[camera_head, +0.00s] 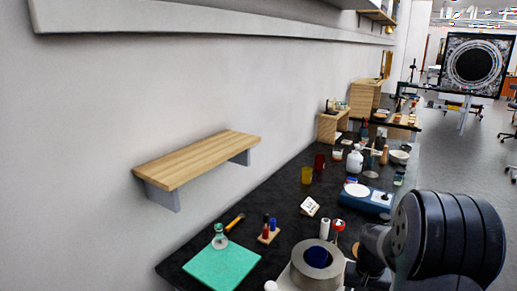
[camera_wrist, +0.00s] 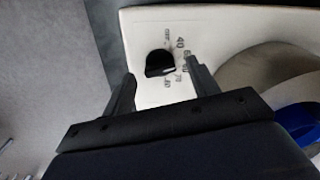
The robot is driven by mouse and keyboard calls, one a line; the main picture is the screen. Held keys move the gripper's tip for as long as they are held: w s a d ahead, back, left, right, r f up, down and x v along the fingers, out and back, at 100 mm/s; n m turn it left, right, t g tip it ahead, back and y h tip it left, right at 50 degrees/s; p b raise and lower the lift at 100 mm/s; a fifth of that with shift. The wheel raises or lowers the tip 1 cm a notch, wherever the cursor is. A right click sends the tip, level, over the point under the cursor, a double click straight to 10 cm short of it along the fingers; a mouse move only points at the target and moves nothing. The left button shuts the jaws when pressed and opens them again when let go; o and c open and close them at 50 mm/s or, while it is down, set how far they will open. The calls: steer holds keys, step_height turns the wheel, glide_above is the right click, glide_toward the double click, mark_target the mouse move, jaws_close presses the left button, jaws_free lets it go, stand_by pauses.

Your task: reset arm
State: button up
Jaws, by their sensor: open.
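My arm (camera_head: 445,240) shows at the lower right of the head view as thick dark rounded links, in front of the bench. My gripper (camera_wrist: 158,88) is in the wrist view, its two dark fingers spread apart with nothing visible between them. A grey rounded body with a blue part (camera_wrist: 298,122) is at the right of that view. In the head view the fingers are hidden.
A dark bench (camera_head: 285,195) runs along the wall, with a green mat (camera_head: 222,267), a grey ring-shaped device (camera_head: 297,262), a blue scale (camera_head: 375,202) and several bottles and cups. A wooden shelf (camera_head: 200,158) juts from the wall. Open floor (camera_head: 465,160) lies to the right.

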steer(key=shift+f, duration=0.6)
steer(key=shift+n, duration=0.7)
